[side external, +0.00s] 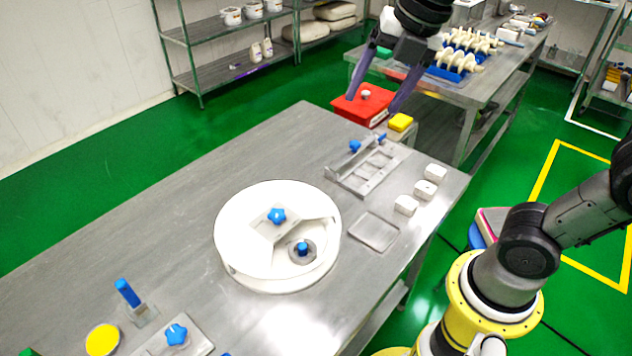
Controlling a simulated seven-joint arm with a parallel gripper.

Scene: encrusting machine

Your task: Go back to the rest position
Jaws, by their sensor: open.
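My gripper (374,103) is at the top of the side view, pointing down with its two long purple fingers spread apart. I cannot tell the gripper's exact height above the table. The steel table (165,212) carries a round white drum (233,262) with blue knobs, apart from the gripper.
A grey slotted fixture (345,182) with blue knobs, several white blocks (424,190) and a flat grey plate (374,231) lie right of the drum. A blue upright handle (128,293) and a yellow disc (102,340) are at the front left. The table's left part is bare.

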